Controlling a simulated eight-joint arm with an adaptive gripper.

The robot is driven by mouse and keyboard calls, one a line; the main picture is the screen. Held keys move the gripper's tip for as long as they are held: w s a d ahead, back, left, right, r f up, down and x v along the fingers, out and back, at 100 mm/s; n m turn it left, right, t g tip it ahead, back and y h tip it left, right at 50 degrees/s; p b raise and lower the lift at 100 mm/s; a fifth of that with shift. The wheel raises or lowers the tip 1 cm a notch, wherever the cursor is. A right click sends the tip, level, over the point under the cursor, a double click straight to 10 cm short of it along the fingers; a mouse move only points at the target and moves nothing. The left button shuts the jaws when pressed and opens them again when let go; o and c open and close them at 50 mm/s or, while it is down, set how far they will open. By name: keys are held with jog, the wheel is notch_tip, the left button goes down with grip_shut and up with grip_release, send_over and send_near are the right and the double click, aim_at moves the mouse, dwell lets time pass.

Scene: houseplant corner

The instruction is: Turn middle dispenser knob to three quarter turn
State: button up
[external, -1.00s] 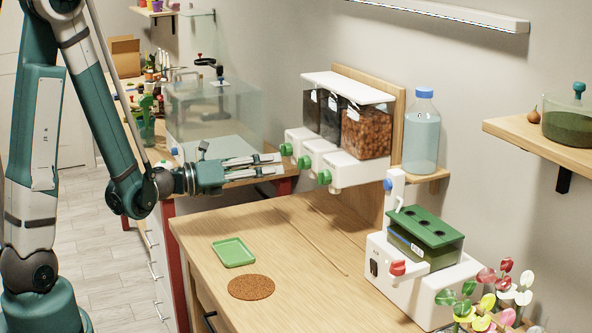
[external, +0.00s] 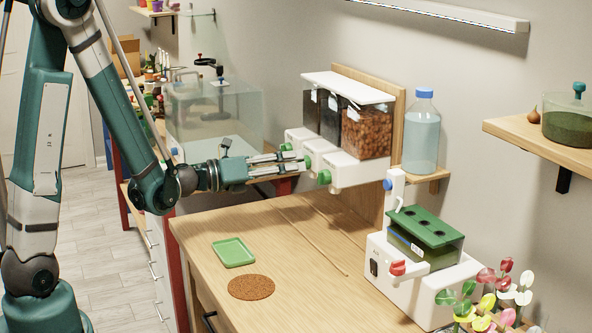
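The dispenser (external: 352,172) is a white unit with three clear bins and three green knobs along its front. The middle knob (external: 305,161) is at the tips of my gripper (external: 303,161), which reaches in from the left. The two fingers look spread apart, with the knob at or between their tips; contact is too small to tell. The fingers partly cover the knob, and its turn angle is not readable. The left knob (external: 286,147) shows just above the fingers. The right knob (external: 324,177) is clear, to the lower right of my gripper.
Below are a wooden table with a green tray (external: 233,252), a brown round mat (external: 251,287) and a thin stick (external: 312,241). A white machine with a green lid (external: 428,226) stands right. A blue-capped bottle (external: 421,135) is beside the dispenser. A glass tank (external: 215,115) stands behind my gripper.

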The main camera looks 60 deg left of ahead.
jog(key=shift+w+d, duration=0.1)
jog(key=shift+w, duration=0.65)
jog(key=c, duration=0.9)
